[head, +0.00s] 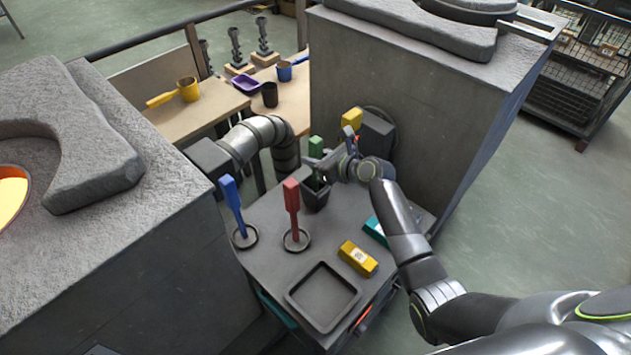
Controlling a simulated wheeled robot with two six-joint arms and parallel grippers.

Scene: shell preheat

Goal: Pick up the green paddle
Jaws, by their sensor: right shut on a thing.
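The green paddle (316,146) stands upright near the back of the dark cart top, with its green upper end showing. My right gripper (318,166) is shut on it, just below that end. The fingers hide part of the paddle, and its lower part is at a dark square cup (315,196). I cannot tell whether the paddle's bottom touches the cup. My left gripper is not in view.
A blue paddle (232,203) and a red paddle (292,208) stand upright in round holders to the left. A yellow box (358,258), a teal box (376,231) and an empty square tray (297,297) are on the cart top (262,266). Large grey blocks flank the cart.

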